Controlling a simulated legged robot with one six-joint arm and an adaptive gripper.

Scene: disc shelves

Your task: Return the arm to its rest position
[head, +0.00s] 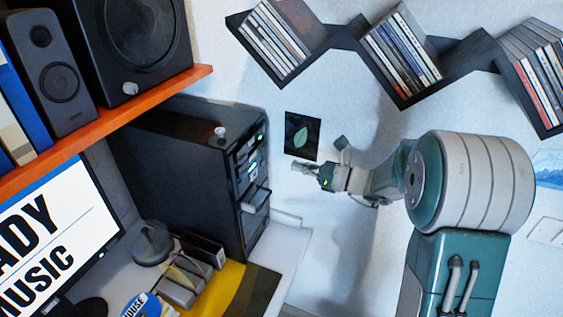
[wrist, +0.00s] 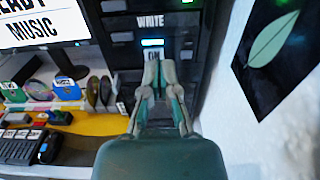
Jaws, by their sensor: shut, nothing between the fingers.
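My gripper (head: 303,167) is in the middle of the head view, to the right of the black disc tower (head: 185,165) and just below a dark picture with a green leaf. In the wrist view my gripper (wrist: 158,70) points at the tower's front, its fingers together and empty. Whether the fingertips touch the tower cannot be told. My arm reaches in from the right of the head view.
An orange shelf (head: 110,125) with black speakers (head: 135,45) is at upper left. Zigzag wall shelves (head: 345,40) hold discs at upper right. A screen (head: 55,240) and a desk with discs and small boxes are at lower left. The leaf picture (wrist: 275,40) is on the wall.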

